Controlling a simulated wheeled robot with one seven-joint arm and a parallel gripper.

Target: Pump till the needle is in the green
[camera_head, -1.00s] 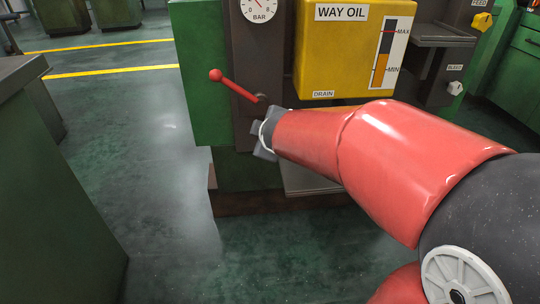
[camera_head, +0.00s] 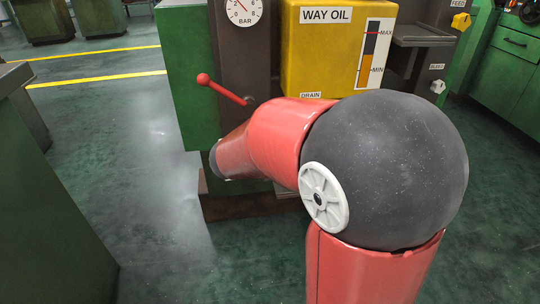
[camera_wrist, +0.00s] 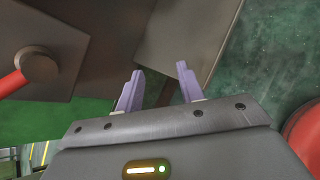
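The pump lever (camera_head: 226,90) is a red rod with a red ball at its upper-left end. It slopes down right to a pivot on the dark column of the green machine. In the wrist view the red rod (camera_wrist: 12,83) and its round hub show at the left edge. The BAR gauge (camera_head: 243,10) is above the lever, its top cut off. Its thin needle points up left; no green zone can be made out. My gripper (camera_wrist: 160,68) is open and empty, below and apart from the lever. In the head view my arm hides its fingers.
The yellow WAY OIL tank (camera_head: 330,65) is right of the column, with a level strip (camera_head: 372,50). Yellow FEED (camera_head: 461,21) and white BLEED (camera_head: 438,86) knobs are farther right. A green cabinet (camera_head: 50,210) stands at left; open floor (camera_head: 150,190) lies between.

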